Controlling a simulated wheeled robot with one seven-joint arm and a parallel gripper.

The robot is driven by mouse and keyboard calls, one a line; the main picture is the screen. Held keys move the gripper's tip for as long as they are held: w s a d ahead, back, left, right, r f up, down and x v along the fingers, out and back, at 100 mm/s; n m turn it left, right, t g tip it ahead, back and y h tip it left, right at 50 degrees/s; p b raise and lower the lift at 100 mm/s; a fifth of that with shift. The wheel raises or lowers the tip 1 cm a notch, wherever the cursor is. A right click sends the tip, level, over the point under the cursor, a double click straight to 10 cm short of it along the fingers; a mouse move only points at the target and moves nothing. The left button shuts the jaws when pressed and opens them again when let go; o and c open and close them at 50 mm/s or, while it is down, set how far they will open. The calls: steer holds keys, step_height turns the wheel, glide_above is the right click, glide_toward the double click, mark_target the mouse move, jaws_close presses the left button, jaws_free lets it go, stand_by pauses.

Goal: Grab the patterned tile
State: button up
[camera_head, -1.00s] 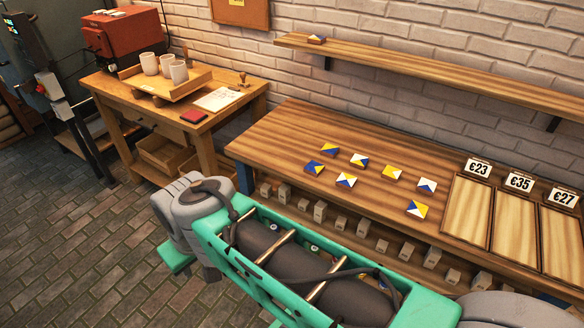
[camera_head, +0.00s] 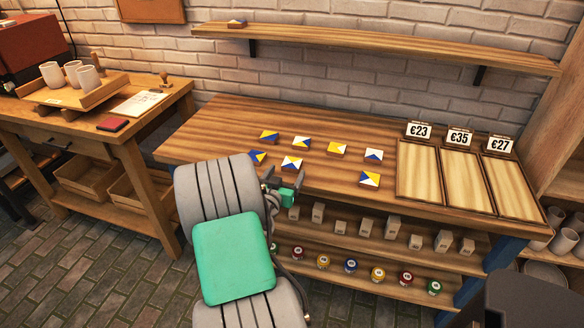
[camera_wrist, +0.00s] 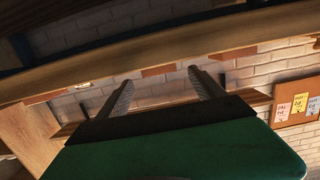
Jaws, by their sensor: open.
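Several small square tiles, split diagonally in blue, yellow and white, lie on the wooden workbench (camera_head: 225,125). They include a blue-yellow tile (camera_head: 269,137), a blue-white tile (camera_head: 292,163), a yellow-white tile (camera_head: 337,149), a white-blue tile (camera_head: 374,155) and a front-right tile (camera_head: 370,179). My gripper (camera_head: 285,178) is open and empty at the bench's front edge, near the left tiles. The wrist view shows its spread fingers (camera_wrist: 161,76) with nothing between them.
The wall shelf (camera_head: 380,45) runs above the bench. Framed panels (camera_head: 419,172) with price cards fill the bench's right side. Paint jars (camera_head: 351,266) and small blocks stand on shelves below. A side table with cups (camera_head: 52,75) is at the left.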

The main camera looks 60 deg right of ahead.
mark_target(290, 166)
steer(key=p+x, duration=0.1)
steer(key=x, duration=0.4)
steer(key=shift+d, duration=0.2)
steer(key=shift+c, duration=0.5)
steer(key=c, duration=1.5)
